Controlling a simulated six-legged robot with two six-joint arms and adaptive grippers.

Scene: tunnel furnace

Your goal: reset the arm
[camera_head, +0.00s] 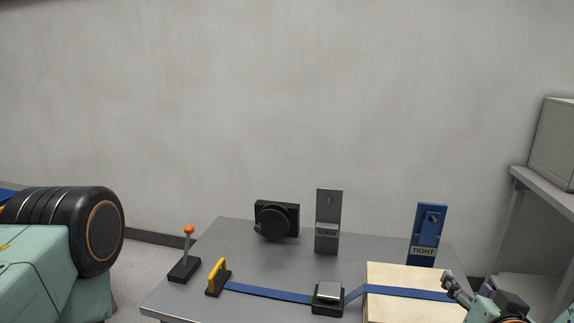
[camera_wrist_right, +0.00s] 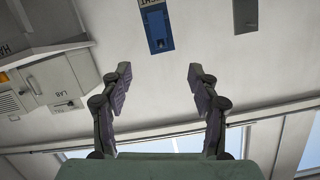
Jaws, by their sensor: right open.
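My right gripper (camera_head: 456,288) shows at the lower right of the head view, by the right edge of a pale board on the table. In the right wrist view my right gripper (camera_wrist_right: 160,82) has its two fingers spread wide with nothing between them. Part of the arm behind it is cut off by the head view's lower edge. My left gripper is not in view; only a dark rounded joint and green link of mine show at the left.
The grey table (camera_head: 240,262) holds an orange-topped lever (camera_head: 188,250), yellow handle (camera_head: 217,276), black round device (camera_head: 277,221), grey plate (camera_head: 328,220) and blue plate marked TIGHT (camera_head: 428,232). A blue strap (camera_head: 265,292) runs through a buckle (camera_head: 328,298) over the pale board (camera_head: 390,275).

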